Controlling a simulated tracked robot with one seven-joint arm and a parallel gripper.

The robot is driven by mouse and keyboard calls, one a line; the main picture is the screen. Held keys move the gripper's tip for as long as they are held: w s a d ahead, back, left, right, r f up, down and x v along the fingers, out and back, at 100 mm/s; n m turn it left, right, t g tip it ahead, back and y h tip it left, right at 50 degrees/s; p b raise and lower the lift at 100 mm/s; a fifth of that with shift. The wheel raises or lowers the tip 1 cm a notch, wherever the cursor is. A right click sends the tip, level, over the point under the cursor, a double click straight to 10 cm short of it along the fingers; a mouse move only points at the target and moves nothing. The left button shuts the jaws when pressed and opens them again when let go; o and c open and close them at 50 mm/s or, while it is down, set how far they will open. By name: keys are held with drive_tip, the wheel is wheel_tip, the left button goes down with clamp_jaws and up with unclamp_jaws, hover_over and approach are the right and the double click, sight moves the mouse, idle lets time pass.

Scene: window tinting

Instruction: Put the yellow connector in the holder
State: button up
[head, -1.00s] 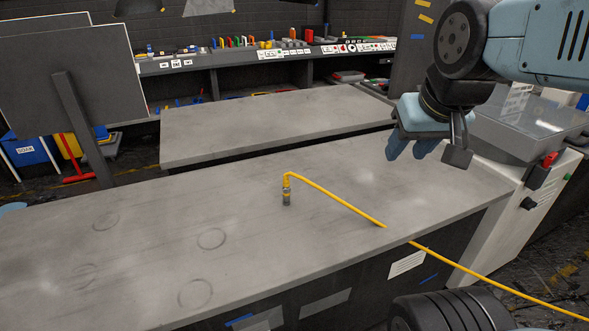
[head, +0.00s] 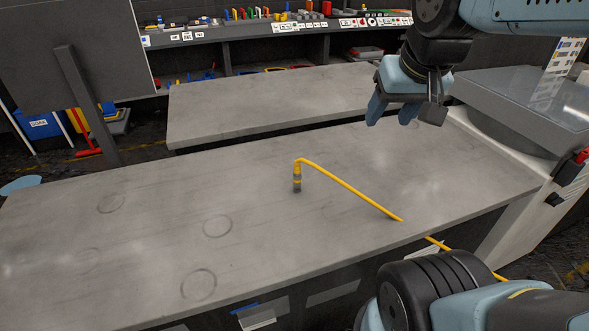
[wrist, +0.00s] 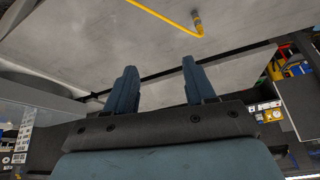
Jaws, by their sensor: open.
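The yellow connector (head: 297,178) stands upright on the grey front table (head: 250,215), with a grey lower part and a yellow top. Its yellow cable (head: 350,189) bends at the top and runs right, over the table's front edge. The connector also shows at the top of the wrist view (wrist: 197,20). My gripper (head: 391,119) is open and empty, up and to the right of the connector, well apart from it. Its two blue fingers show in the wrist view (wrist: 158,80). I cannot make out a holder in these views.
A second grey table (head: 280,100) stands behind the front one. A shelf with small coloured parts (head: 270,14) runs along the back. A dark panel (head: 90,40) stands at left, a white machine (head: 530,150) at right. The front table's left side is clear.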

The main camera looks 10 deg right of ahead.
drive_tip(key=w+a+f+m+g, duration=0.2)
drive_tip(key=w+a+f, duration=0.1)
drive_tip(key=w, duration=0.5)
drive_tip(key=m+g, duration=0.2)
drive_tip(key=m, duration=0.2)
approach(298, 161)
drive_tip(key=shift+w+a+f+h, duration=0.1)
drive_tip(key=shift+a+f+h, duration=0.1)
drive_tip(key=shift+f, duration=0.25)
drive_tip(key=shift+w+a+f+h, duration=0.1)
drive_tip(key=shift+f+h, duration=0.1)
drive_tip(key=shift+f, duration=0.25)
drive_tip(key=f, duration=0.7)
drive_tip(key=shift+w+d+f, duration=0.3)
drive_tip(key=shift+w, duration=0.05)
drive_tip(key=shift+w+f, duration=0.15)
drive_tip(key=shift+f, duration=2.5)
clamp_jaws()
